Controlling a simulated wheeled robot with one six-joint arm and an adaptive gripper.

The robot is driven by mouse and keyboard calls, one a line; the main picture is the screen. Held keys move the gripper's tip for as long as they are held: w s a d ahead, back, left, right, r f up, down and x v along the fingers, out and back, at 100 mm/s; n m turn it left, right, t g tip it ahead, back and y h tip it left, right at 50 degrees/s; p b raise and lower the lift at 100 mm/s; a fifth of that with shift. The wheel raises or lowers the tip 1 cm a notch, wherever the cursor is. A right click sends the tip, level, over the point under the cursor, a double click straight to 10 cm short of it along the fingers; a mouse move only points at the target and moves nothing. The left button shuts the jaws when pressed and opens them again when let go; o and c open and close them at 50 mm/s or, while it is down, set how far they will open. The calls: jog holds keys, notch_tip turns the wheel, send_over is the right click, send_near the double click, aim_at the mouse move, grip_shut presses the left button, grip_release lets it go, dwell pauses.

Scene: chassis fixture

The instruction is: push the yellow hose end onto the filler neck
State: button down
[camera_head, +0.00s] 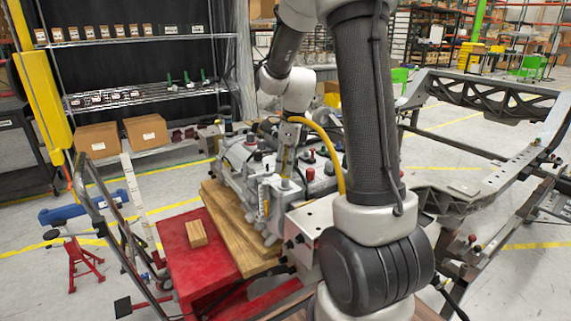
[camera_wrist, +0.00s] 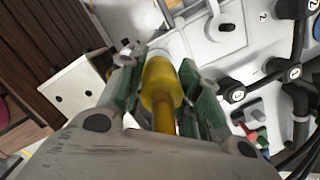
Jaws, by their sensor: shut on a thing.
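My gripper (camera_wrist: 157,82) is shut on the yellow hose end (camera_wrist: 158,76), with green finger pads on both sides of it. A pale round rim, which looks like the filler neck (camera_wrist: 157,54), shows just beyond the hose end's tip in the wrist view. The two look lined up and very close; I cannot tell whether the hose end is over the neck or only against it. In the head view the yellow hose (camera_head: 332,145) arcs right and down from my gripper, above the grey machine assembly. The neck is too small to make out there.
The machine assembly stands on a wooden board (camera_head: 229,232) on a red cart (camera_head: 190,262), with a small wood block (camera_head: 196,234) to the left. Black hoses and caps (camera_wrist: 290,72) crowd the right of the wrist view. A metal chassis frame (camera_head: 480,185) stands at right.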

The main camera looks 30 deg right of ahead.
jog(key=shift+f, duration=0.2)
jog(key=shift+f, duration=0.95)
jog(key=shift+f, duration=0.5)
jog(key=c, duration=0.9)
grip_release()
jog(key=shift+r, duration=3.05)
